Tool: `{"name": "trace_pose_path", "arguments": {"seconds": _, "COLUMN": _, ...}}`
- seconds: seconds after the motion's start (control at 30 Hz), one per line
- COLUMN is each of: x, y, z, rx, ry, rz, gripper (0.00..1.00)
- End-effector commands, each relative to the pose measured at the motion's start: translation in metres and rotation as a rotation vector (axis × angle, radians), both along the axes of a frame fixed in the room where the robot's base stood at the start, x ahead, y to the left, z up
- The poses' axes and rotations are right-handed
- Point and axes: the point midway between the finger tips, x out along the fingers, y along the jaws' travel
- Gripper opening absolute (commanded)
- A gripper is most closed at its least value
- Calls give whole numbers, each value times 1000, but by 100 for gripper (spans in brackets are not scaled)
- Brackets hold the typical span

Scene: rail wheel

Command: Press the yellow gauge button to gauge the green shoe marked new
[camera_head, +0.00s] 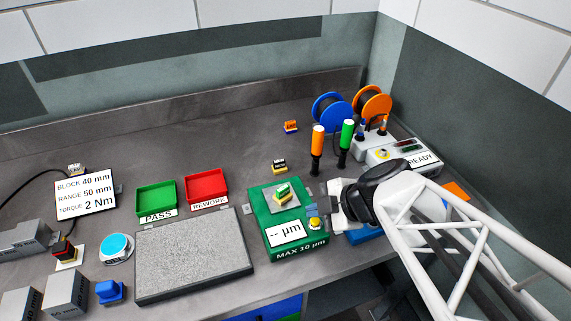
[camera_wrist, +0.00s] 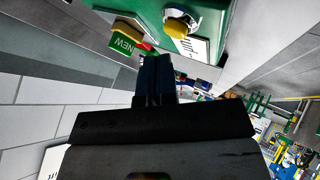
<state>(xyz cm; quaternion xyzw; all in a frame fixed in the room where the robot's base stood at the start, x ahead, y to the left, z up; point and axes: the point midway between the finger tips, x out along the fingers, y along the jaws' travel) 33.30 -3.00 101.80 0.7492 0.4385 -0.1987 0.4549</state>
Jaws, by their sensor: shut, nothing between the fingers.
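The green gauge (camera_head: 265,222) stands right of the grey surface plate, its display reading "-- µm" above "MAX 10 µm". The green shoe marked new (camera_head: 283,191) sits on the gauge's light plate; its NEW label shows in the wrist view (camera_wrist: 124,44). The yellow gauge button (camera_head: 315,224) is at the gauge's right front; it also shows in the wrist view (camera_wrist: 178,27). My gripper (camera_head: 313,210) is shut and empty, its tips close to the button; I cannot tell whether they touch it. The fingers also show in the wrist view (camera_wrist: 155,65).
Green PASS tray (camera_head: 157,198) and red REWORK tray (camera_head: 206,187) stand left. Orange (camera_head: 317,140) and green (camera_head: 346,133) handled tools stand behind the gauge. A READY box (camera_head: 400,155) is at the back right. The grey plate (camera_head: 193,255) is clear.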

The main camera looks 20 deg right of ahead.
Motion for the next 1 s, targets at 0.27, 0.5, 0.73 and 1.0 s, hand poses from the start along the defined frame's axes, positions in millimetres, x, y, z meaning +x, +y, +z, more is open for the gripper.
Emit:
{"name": "trace_pose_path", "arguments": {"seconds": 0.27, "x": 0, "y": 0, "z": 0, "rx": 0, "ry": 0, "rz": 0, "gripper": 0}}
{"name": "trace_pose_path", "arguments": {"seconds": 0.5, "x": 0, "y": 0, "z": 0, "rx": 0, "ry": 0, "rz": 0, "gripper": 0}}
{"name": "trace_pose_path", "arguments": {"seconds": 0.73, "x": 0, "y": 0, "z": -2, "rx": 0, "ry": 0, "rz": 0, "gripper": 0}}
{"name": "trace_pose_path", "arguments": {"seconds": 1.0, "x": 0, "y": 0, "z": -8, "rx": 1, "ry": 0, "rz": -1, "gripper": 0}}
